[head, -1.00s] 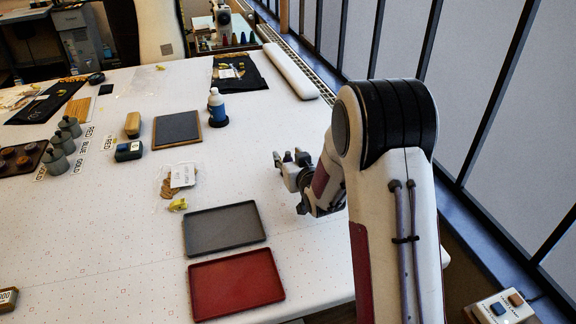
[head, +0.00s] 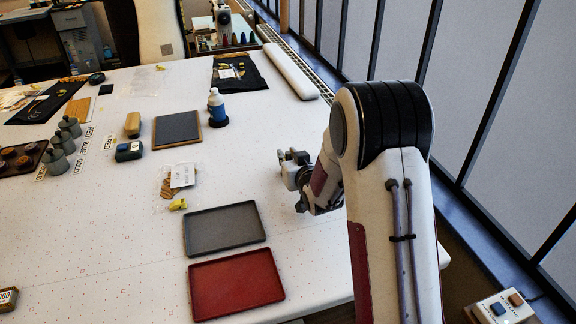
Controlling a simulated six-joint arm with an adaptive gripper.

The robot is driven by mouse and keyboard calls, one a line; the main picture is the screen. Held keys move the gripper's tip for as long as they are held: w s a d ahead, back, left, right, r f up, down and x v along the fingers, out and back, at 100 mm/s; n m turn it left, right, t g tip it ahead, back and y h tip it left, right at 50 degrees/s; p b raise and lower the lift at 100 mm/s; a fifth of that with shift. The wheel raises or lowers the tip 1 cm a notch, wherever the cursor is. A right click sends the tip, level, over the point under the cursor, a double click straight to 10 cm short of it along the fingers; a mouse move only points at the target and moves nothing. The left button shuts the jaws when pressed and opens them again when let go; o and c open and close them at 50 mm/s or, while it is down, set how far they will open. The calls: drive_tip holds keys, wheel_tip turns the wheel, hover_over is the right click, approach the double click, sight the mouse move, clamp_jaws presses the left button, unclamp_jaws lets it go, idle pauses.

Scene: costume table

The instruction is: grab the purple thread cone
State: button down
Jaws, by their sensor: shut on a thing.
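My gripper (head: 291,158) is at the right part of the white table, left of my arm's large joint. Its fingers are drawn together on a thing that is too small and too covered by them to make out. I cannot tell a purple thread cone apart in this view. Several small dark and reddish cones (head: 237,39) stand far off by a machine at the back, too small to tell any purple one.
Left of my gripper lie a grey tray (head: 225,229), a red tray (head: 236,284) and a clear bag with a white label (head: 183,176). A blue-and-white bottle (head: 217,106) stands farther back. The table (head: 285,222) right of the trays is bare.

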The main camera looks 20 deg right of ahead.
sight(288, 152)
drive_tip(key=shift+r, duration=0.15)
drive_tip(key=shift+r, duration=4.85)
